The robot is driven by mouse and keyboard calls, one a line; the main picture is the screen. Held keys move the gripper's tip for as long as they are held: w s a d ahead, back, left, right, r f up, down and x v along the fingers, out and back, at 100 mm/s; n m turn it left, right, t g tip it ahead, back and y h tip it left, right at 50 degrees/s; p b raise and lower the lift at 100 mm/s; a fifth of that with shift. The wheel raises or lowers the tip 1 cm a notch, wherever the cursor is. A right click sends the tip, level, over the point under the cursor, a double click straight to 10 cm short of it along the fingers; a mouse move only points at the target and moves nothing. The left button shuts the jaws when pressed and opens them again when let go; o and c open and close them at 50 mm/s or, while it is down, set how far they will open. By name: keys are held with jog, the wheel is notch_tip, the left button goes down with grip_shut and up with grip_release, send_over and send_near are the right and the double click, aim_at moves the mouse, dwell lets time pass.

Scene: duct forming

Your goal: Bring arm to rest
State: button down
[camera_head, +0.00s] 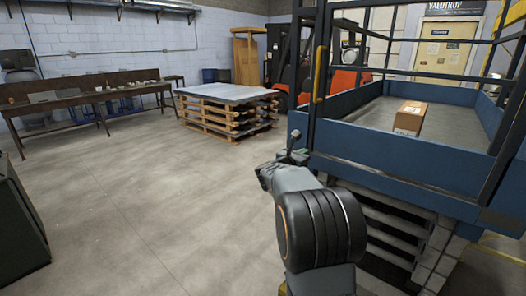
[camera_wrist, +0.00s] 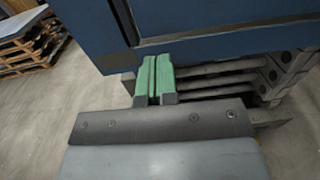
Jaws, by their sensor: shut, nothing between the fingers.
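My gripper shows in the wrist view (camera_wrist: 152,80), where its two green fingers lie side by side with only a thin line between them. It is shut and empty. The fingers point at the lower edge of the blue platform lift (camera_wrist: 200,30), close to its steps; I cannot tell whether they touch it. In the head view my arm reaches forward from the bottom middle, beside the left side of the blue platform lift (camera_head: 380,172).
A cardboard box (camera_head: 410,118) sits on the lift's deck. A pallet stack (camera_head: 228,108) topped with sheets stands ahead, with an orange forklift (camera_head: 345,80) behind. A long workbench (camera_head: 85,95) lines the left wall. A dark green cabinet (camera_head: 18,225) stands at left. The floor between is clear.

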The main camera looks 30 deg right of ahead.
jog(key=w+a+f+n+t+y, duration=0.6)
jog(key=a+f+n+y, duration=0.15)
jog(key=n, duration=1.05)
jog(key=s+a+f+n+g+y+p, duration=0.15)
jog(key=s+a+n+y, duration=0.25)
jog(key=a+n+y, duration=0.55)
jog(key=s+a+n+g+p, duration=0.2)
jog(key=s+a+n, duration=0.5)
jog(key=s+n, duration=0.4)
jog(key=s+a+n+g+p, duration=0.3)
jog(key=s+a+n, duration=0.5)
jog(key=s+n, duration=0.4)
jog(key=shift+s+a+r+g, duration=0.2)
jog(key=shift+s+r+g, duration=0.3)
jog(key=shift+g, duration=0.35)
